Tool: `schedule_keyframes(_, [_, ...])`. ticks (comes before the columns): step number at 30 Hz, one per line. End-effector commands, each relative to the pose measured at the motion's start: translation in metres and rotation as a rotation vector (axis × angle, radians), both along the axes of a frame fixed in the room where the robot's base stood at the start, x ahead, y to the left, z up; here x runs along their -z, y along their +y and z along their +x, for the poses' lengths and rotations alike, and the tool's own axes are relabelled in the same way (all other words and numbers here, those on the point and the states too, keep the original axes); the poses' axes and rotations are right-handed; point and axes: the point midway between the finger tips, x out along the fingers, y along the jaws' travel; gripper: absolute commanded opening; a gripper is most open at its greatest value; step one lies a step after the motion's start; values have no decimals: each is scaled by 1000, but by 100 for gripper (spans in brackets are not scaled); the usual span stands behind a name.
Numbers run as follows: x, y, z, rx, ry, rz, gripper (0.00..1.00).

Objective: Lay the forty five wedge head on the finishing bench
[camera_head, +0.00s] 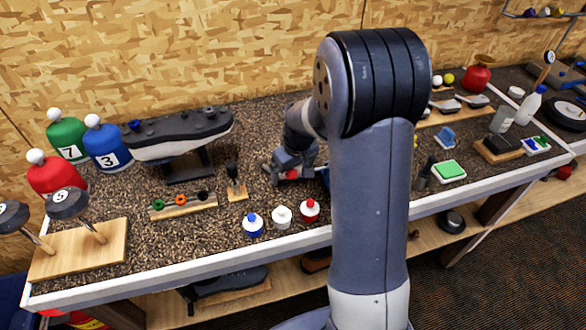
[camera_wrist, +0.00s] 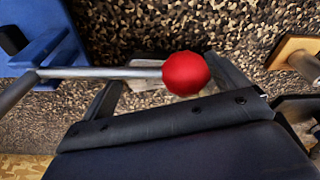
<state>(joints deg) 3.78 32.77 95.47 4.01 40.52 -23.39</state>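My gripper (camera_head: 290,170) is low over the bench (camera_head: 130,190), largely behind my arm in the head view. In the wrist view the two fingers of my gripper (camera_wrist: 165,75) stand apart. A pale grey piece (camera_wrist: 145,63) shows between them, partly behind a red ball; I cannot tell whether the fingers touch it or whether it is a wedge head. Several club heads (camera_head: 445,105) lie on a wooden board at the back right. Their markings are too small to read.
The red ball (camera_wrist: 186,73) ends a metal bar joined to a blue block (camera_wrist: 48,58), close to my fingers. A wooden peg rack (camera_head: 183,207) is to the left.

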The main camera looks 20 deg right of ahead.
Motion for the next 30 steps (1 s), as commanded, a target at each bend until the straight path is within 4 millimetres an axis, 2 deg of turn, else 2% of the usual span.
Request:
schedule_keyframes(9, [-1,1,-1,0,2,1,98])
schedule_keyframes(16, [-21,0,-1,0,-4,0,98])
schedule_keyframes(27, [-98,-3,-17,0,-4,0,98])
schedule_keyframes(30, [-113,-3,-20,0,-3,0,98])
